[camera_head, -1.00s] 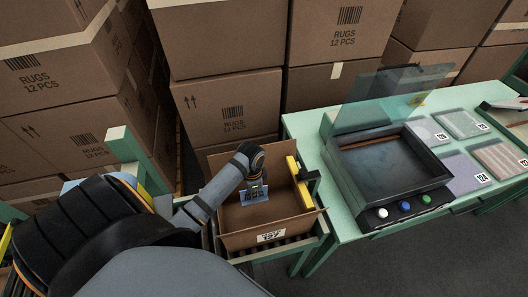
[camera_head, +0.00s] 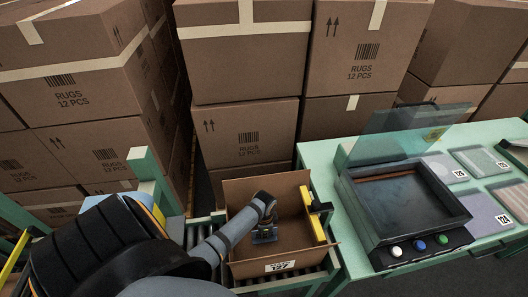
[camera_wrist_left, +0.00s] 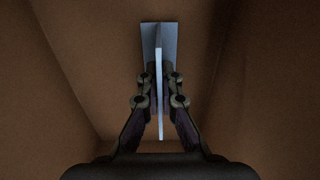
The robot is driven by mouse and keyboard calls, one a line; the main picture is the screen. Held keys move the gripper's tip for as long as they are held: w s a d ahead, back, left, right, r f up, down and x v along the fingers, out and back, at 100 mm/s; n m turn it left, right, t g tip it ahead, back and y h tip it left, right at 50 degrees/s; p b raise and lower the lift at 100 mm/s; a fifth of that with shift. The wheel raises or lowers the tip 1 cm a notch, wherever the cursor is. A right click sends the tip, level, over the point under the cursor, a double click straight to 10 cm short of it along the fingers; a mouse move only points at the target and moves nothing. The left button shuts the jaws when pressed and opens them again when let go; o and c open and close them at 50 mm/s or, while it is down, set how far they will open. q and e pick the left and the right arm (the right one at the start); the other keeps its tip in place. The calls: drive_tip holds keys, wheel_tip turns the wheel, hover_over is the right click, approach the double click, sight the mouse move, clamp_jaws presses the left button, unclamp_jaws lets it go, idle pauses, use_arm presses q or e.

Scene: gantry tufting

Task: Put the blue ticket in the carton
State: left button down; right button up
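The open carton (camera_head: 284,269) stands on a roller stand, with a label on its front wall. My left gripper (camera_head: 264,233) is down inside the carton. It is shut on the blue ticket (camera_head: 264,238), which hangs below the fingers. In the left wrist view the fingers (camera_wrist_left: 160,104) pinch the ticket (camera_wrist_left: 150,42), seen nearly edge-on, with brown cardboard all around. Whether the ticket touches the carton floor cannot be told.
A yellow bar (camera_head: 314,217) stands at the carton's right wall. A green table (camera_head: 352,262) to the right bears a dark open-lidded tray unit (camera_head: 404,205) with buttons and several numbered samples (camera_head: 483,162). Stacked rug boxes (camera_head: 246,135) fill the back.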

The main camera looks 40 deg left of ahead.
use_arm(q)
drive_tip(key=shift+f, duration=0.1)
drive_tip(key=c, duration=1.5)
unclamp_jaws()
wheel_tip(320, 180, up, 12)
drive_tip(key=shift+r+b, duration=0.15)
drive_tip(key=shift+b, duration=0.25)
